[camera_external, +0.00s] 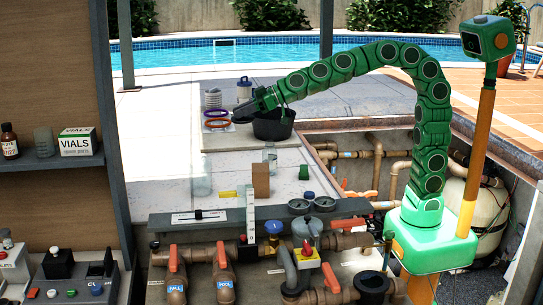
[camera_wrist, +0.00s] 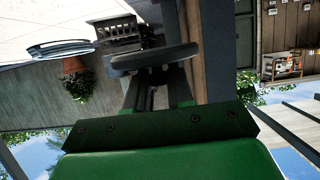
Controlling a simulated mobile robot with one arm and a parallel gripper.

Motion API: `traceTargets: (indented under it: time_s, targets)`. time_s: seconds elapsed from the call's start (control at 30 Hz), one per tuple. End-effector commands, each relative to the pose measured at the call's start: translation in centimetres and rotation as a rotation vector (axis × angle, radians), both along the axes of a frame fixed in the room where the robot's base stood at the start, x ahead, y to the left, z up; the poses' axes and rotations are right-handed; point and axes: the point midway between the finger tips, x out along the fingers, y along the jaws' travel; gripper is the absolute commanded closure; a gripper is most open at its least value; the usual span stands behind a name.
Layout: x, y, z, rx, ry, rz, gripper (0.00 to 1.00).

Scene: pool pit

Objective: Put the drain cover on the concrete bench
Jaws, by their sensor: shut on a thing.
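My gripper (camera_external: 251,105) is shut on a dark, round, flat disc, which looks like the drain cover (camera_wrist: 155,57). The wrist view shows the disc nearly edge-on across the fingertips of my gripper (camera_wrist: 155,78). In the external view the disc cannot be told apart from the dark fingers. My arm reaches left, with the gripper beside and slightly above the rim of a black bucket (camera_external: 273,127). Below is a pale concrete ledge (camera_external: 225,143), which may be the concrete bench; I cannot tell how high the disc is above it.
Orange and purple rings (camera_external: 216,119) and a white canister (camera_external: 244,90) stand near the gripper. A wooden block (camera_external: 261,180), a green block (camera_external: 304,172) and clear cylinders stand on the lower concrete. Pipes and valves (camera_external: 225,285) fill the pit in front. A shelf unit (camera_external: 50,190) stands left.

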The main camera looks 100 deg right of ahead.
Motion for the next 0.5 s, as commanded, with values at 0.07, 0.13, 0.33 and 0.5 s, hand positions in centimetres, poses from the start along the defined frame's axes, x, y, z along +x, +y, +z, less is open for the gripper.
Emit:
traceTargets:
  time_s: [0.07,0.13,0.33,0.5]
  targets:
    - [0.4,0.7,-1.1,-0.003,0.004,-0.007,1.0]
    - [1.0,1.4,-2.5,-0.002,0.005,-0.027,1.0]
    - [2.8,4.1,-8.6,-0.004,0.007,-0.112,1.0]
    - [3.3,5.7,-13.8,-0.007,0.008,-0.194,1.0]
